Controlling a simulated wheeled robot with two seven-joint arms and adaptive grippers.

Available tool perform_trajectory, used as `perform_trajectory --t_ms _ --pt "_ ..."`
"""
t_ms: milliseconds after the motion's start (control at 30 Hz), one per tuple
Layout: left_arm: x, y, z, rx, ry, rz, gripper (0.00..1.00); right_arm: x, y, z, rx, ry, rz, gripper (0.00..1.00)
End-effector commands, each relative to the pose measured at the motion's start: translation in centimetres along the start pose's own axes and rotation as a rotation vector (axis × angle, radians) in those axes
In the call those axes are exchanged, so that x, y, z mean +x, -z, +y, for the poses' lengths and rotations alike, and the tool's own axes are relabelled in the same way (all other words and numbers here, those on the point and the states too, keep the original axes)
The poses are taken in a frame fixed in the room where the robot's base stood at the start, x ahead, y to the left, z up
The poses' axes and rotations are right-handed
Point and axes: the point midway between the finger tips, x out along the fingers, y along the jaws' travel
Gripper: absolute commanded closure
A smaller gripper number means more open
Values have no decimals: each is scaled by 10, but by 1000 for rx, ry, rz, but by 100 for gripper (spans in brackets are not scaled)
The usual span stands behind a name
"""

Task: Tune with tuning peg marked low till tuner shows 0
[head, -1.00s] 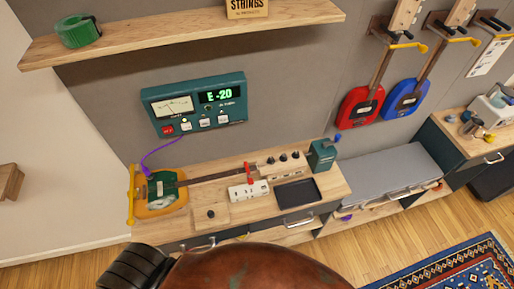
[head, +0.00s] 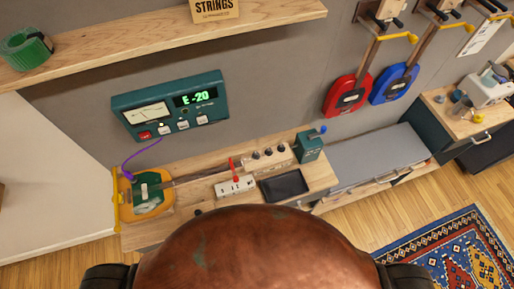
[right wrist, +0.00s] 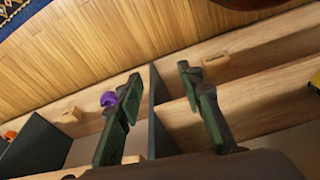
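The green tuner (head: 170,107) on the wall reads E -20. A purple cable (head: 130,172) runs from it to the yellow-and-green guitar (head: 148,193) lying on the bench. The guitar's neck points right to a block with several dark knobs (head: 268,154), seemingly the tuning pegs; no "low" marking is legible. My right gripper (right wrist: 160,82) is open and empty in the right wrist view, its green fingers apart above wooden shelving and a purple object (right wrist: 109,99). Neither gripper shows in the head view, and the left one is not seen.
On the bench are a white block with a red upright piece (head: 236,187), a dark tray (head: 285,186) and a green box with a blue handle (head: 310,147). A grey-topped bench (head: 375,160) stands to the right. A shelf (head: 130,48) overhangs above. My copper-brown body hides the bench front.

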Motion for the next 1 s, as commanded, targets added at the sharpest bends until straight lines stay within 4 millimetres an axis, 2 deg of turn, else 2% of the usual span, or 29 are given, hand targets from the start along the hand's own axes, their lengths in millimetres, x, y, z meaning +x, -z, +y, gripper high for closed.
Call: perform_trajectory --t_ms 33,100,200,400,533,600,767,900,1000 --pt "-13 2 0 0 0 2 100 -36 38 -1 -15 6 31 66" --pt "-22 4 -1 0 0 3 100 -77 75 -4 -34 17 54 66" --pt "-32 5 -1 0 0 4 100 -132 115 -9 -62 31 82 66" --pt "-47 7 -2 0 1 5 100 -223 162 -19 -110 53 127 66" --pt "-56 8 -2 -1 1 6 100 -276 180 -24 -143 63 151 66" --pt "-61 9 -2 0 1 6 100 -306 198 -36 -191 81 175 66" --pt "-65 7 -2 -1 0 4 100 -338 249 -84 -408 156 225 66" --pt "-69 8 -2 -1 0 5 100 -369 289 -132 -642 216 269 66" --pt "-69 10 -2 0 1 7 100 -378 317 -170 -849 255 289 66"
